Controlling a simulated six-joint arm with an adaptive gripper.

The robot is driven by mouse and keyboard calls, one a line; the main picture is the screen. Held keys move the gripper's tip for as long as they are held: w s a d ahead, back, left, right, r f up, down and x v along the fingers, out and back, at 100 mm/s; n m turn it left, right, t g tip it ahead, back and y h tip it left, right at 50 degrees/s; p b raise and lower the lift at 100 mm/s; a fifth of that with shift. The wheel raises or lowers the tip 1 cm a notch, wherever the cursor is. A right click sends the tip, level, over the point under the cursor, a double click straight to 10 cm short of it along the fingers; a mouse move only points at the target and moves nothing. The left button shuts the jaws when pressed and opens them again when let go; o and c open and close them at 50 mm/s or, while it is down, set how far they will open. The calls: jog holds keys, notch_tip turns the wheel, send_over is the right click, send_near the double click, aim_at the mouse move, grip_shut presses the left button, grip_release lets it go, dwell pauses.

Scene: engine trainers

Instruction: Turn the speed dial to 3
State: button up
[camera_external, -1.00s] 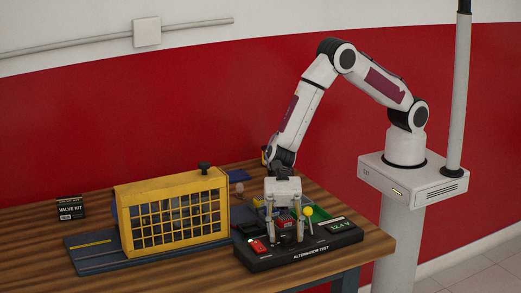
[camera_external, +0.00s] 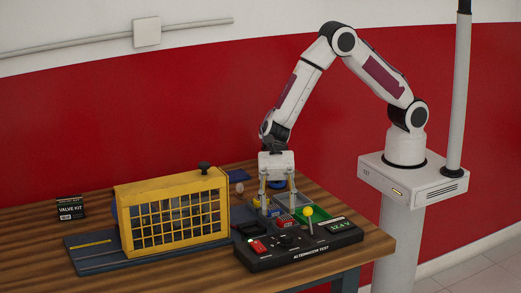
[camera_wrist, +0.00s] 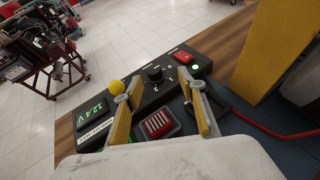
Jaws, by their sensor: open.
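The speed dial (camera_wrist: 155,73) is a black round knob on the black alternator test panel (camera_external: 270,262). In the wrist view it lies beyond and between my fingertips, with small white marks around it. Which mark it points at is too small to tell. In the external view the dial is a small dark shape (camera_external: 285,240) on the panel's middle. My gripper (camera_external: 278,207) is open and empty, its fingers pointing down behind and above the panel. In the wrist view its two fingers (camera_wrist: 160,90) stand apart, with neither touching the dial.
A lever with a yellow ball (camera_external: 307,211) and a 12.4 V display (camera_external: 338,226) are on the panel's right. A red switch (camera_external: 257,246) is at its left. A ribbed red block (camera_wrist: 159,124) sits near my fingers. A yellow cage (camera_external: 175,212) stands left.

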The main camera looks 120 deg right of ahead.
jog(key=w+d+r+m+t+h, duration=0.1)
jog(key=d+r+m+t+h, duration=0.5)
jog(key=d+r+m, duration=0.8)
jog(key=shift+d+r+m+h, duration=0.35)
jog(key=shift+r+m+h, duration=0.95)
jog(key=shift+m, duration=0.9)
jog(key=shift+w+f, duration=0.1)
jog(key=shift+f, duration=0.1)
